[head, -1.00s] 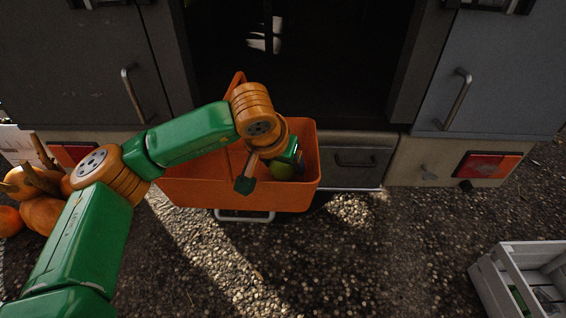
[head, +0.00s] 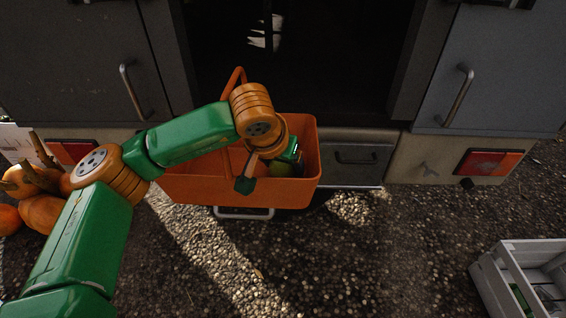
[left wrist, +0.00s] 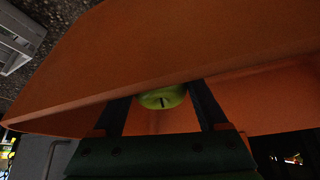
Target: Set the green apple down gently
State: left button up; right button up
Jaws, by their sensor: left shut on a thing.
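The green apple (head: 279,170) is inside the orange basket (head: 215,190), low in its right part. My left gripper (head: 268,168) reaches down into the basket and partly covers the apple. In the left wrist view the green apple (left wrist: 162,99) sits between the two dark fingers of my left gripper (left wrist: 164,103), which is shut on it. Part of the apple is hidden behind the basket's orange wall (left wrist: 190,45) there. I cannot tell whether the apple touches the basket floor. My right gripper is not in view.
The basket stands against the rear of the truck, its handle (head: 236,76) raised near my wrist. Pumpkins (head: 40,208) lie at the left. A pale slatted crate (head: 520,272) stands at the lower right. The gravel between is clear.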

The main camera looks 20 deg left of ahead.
pick_arm(q)
jog(key=shift+f, duration=0.25)
dwell(0.3)
jog(key=o, duration=1.5)
jog(key=shift+c, duration=0.2)
